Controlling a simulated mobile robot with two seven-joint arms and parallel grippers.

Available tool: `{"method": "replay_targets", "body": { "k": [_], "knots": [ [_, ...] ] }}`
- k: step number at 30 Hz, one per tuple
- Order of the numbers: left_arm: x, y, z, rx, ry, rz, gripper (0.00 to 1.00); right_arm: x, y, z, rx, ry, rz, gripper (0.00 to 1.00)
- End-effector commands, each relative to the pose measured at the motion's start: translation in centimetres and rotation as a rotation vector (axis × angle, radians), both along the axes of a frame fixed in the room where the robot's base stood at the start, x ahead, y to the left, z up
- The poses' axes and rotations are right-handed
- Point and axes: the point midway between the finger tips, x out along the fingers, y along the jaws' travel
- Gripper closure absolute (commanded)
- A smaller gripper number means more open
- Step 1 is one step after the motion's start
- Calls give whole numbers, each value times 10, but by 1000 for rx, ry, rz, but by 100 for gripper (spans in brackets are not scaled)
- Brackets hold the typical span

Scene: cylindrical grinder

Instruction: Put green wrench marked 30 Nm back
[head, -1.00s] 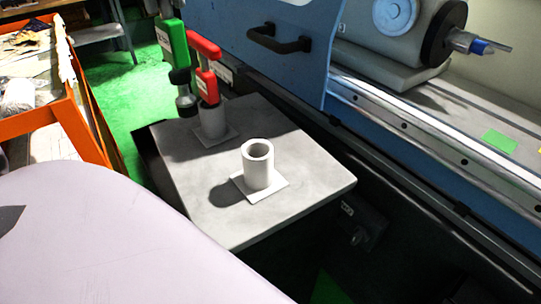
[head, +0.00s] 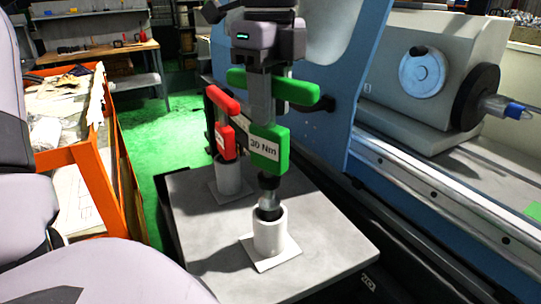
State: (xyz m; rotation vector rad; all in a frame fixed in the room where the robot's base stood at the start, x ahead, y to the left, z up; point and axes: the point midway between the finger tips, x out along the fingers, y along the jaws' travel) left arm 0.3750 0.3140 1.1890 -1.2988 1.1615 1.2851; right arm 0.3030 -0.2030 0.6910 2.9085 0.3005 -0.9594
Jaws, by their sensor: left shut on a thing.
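The green wrench (head: 270,160), with a white label reading 30 Nm, hangs upright in the head view. My left gripper (head: 265,90) is shut on its upper part, by the green crossbar. The wrench's dark lower end is at the mouth of the front white round holder (head: 270,238) and seems to enter it; how deep I cannot tell. The red wrench (head: 225,135) stands behind, to the left, in the rear holder (head: 229,180). My right gripper is not in view.
Both holders stand on a grey plate (head: 335,262). The blue machine (head: 340,60) with its rail is at the right. An orange-edged cart (head: 97,190) is at the left, and a workbench (head: 100,55) stands behind on the green floor.

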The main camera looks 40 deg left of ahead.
Motion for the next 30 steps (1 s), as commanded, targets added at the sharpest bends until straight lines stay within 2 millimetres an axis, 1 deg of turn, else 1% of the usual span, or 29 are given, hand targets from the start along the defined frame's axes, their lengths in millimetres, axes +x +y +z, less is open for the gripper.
{"method": "replay_targets", "body": {
  "k": [1, 4, 6, 13, 19, 22, 30],
  "knots": [
    [0, 0, -12, -2, 2, -2, 100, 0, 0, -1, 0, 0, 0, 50],
    [0, 0, -29, -2, 0, -1, 100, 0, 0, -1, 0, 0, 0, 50],
    [0, 0, -36, -1, -1, 0, 100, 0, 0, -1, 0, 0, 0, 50],
    [0, 0, -51, 0, -1, 0, 100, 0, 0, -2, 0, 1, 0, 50],
    [0, 0, -80, -1, 1, 0, 100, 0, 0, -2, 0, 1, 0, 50],
    [0, 0, -85, -1, -4, 0, 100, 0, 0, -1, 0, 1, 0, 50],
    [1, 0, -87, 1, -5, 1, 100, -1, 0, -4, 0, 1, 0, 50]
  ]
}}
